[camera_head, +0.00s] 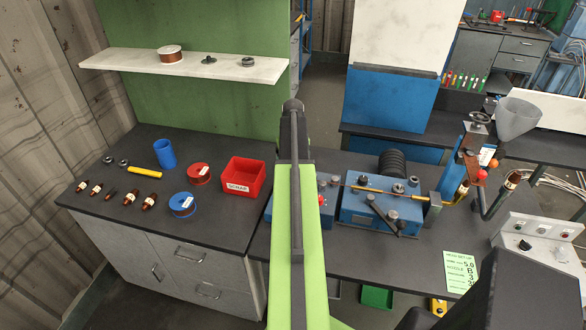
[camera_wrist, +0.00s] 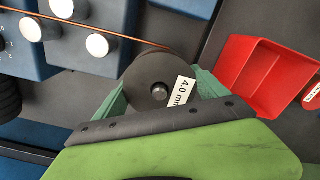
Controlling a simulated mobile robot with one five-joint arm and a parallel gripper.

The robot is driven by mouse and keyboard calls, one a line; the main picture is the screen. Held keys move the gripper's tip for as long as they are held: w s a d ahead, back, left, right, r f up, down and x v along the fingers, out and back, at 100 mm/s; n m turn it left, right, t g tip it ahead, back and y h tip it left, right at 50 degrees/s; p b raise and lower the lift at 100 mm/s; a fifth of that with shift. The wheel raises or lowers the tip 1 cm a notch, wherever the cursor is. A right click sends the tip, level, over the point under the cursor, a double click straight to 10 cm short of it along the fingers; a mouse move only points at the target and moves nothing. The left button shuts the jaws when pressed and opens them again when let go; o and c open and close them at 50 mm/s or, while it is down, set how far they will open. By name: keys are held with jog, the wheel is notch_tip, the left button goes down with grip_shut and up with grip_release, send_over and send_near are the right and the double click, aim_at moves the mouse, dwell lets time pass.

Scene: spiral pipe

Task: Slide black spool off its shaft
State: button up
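The black spool (camera_wrist: 150,75) shows in the wrist view as a dark round disc with a white "4.0 mm" label. A small grey shaft end (camera_wrist: 159,91) shows at its centre. A copper wire runs from the upper left to the spool's top edge. My gripper (camera_wrist: 160,92) has a green finger on either side of the spool. The fingers are apart, with the disc between them, and I cannot tell whether they press on it. In the head view my green arm hides the spool and the gripper.
A red bin (camera_head: 246,178) stands to the left of my arm, and close on the right in the wrist view (camera_wrist: 262,75). The blue machine (camera_head: 375,205) with knobs is right of my arm. Spools, bottles and a blue cup (camera_head: 164,154) stand on the left bench.

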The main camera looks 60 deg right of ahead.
jog(key=c, duration=0.7)
jog(key=shift+o, duration=0.2)
jog(key=shift+r+p, duration=4.45)
